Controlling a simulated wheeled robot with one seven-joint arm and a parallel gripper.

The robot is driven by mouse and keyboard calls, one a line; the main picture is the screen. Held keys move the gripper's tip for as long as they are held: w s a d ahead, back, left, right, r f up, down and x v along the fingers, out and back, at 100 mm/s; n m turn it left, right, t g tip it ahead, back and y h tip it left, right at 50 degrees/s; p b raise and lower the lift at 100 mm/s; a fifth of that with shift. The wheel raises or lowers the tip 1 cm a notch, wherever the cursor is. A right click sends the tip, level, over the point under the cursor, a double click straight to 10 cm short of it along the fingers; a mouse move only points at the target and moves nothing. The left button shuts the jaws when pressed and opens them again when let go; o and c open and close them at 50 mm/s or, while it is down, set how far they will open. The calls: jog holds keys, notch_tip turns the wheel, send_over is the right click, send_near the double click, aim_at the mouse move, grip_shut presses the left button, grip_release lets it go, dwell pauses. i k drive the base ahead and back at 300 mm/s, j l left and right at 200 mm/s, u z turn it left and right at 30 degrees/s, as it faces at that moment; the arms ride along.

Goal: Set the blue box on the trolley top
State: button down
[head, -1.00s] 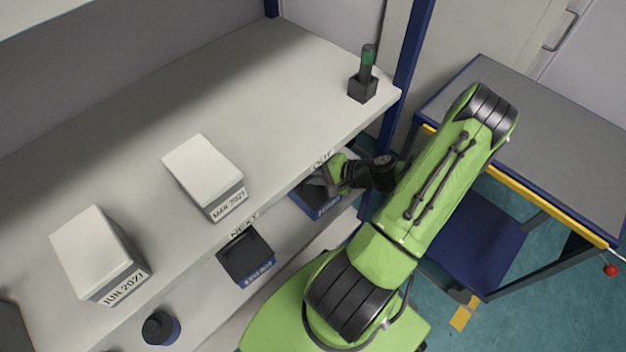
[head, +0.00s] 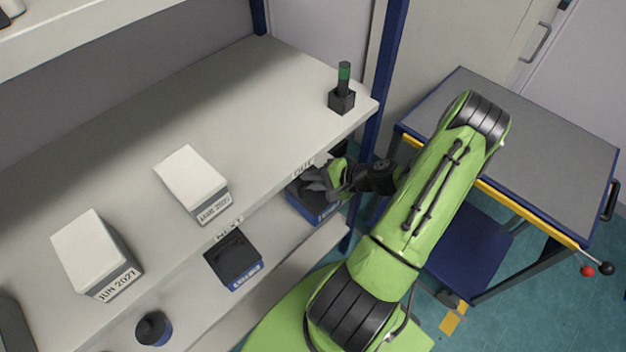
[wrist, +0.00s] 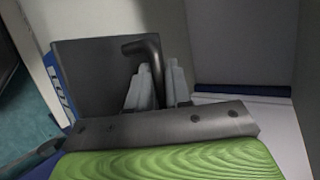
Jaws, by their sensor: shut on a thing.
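The blue box (head: 304,207) has a dark top and blue sides and is at the right end of the lower shelf, under the upper shelf's edge. In the wrist view its dark top (wrist: 90,75) carries a bent black handle (wrist: 156,62). My gripper (head: 318,181) is shut on this handle, with its pale fingers (wrist: 155,90) on both sides of it. I cannot tell whether the box touches the shelf. The trolley (head: 530,150) stands to the right, with a bare grey top, blue rim and yellow front strip.
A second blue box (head: 233,262) sits on the lower shelf, left of mine, near a dark round container (head: 154,328). Two white-lidded boxes (head: 191,180) and a green-topped stand (head: 342,90) are on the upper shelf. A blue post (head: 378,130) stands between shelf and trolley.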

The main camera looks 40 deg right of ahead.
aim_at(537, 155)
jog(key=k+l+z, duration=0.1)
jog(key=k, duration=0.3)
jog(key=k+l, duration=0.35)
jog(key=k+z, duration=0.05)
jog(key=k, duration=0.05)
